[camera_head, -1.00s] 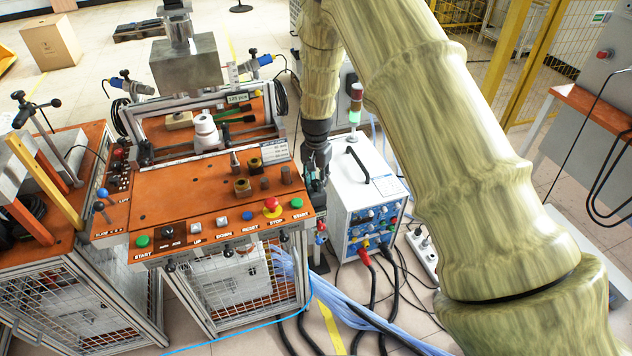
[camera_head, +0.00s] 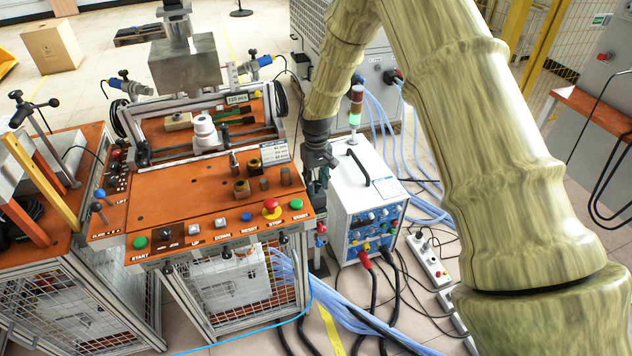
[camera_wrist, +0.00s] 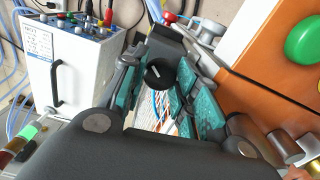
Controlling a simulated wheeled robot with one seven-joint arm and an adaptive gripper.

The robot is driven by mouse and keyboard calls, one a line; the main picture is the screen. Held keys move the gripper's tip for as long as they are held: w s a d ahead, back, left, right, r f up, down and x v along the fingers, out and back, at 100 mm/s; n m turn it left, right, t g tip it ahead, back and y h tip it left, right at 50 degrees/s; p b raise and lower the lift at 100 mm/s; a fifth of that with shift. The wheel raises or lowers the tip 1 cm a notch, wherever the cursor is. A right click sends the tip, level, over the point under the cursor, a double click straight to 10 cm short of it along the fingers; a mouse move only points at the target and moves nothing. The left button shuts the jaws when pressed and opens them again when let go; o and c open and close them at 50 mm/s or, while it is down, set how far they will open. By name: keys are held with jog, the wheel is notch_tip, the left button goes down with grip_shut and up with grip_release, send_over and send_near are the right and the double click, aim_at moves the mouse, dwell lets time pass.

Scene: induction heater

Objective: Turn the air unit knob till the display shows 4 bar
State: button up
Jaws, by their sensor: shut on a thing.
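The black round knob (camera_wrist: 160,73) with a white mark on its face shows in the wrist view. It sits between the teal finger pads of my gripper (camera_wrist: 158,90), which is shut on it. In the head view my gripper (camera_head: 317,185) is at the right side of the orange workbench, between the bench and the white power unit. The knob is hidden there behind the bench edge and my gripper. The air unit's pressure display cannot be made out in either view, so its reading cannot be told.
The orange bench (camera_head: 200,196) has buttons along its front, and a green one (camera_wrist: 305,40) is near my gripper in the wrist view. The white power unit (camera_head: 345,205) stands close on the right. Blue hoses and black cables (camera_head: 345,310) lie on the floor.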

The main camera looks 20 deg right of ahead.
jog(key=shift+n, duration=1.1)
jog(key=o, duration=1)
jog(key=shift+o, duration=0.2)
jog(key=shift+s, duration=0.1)
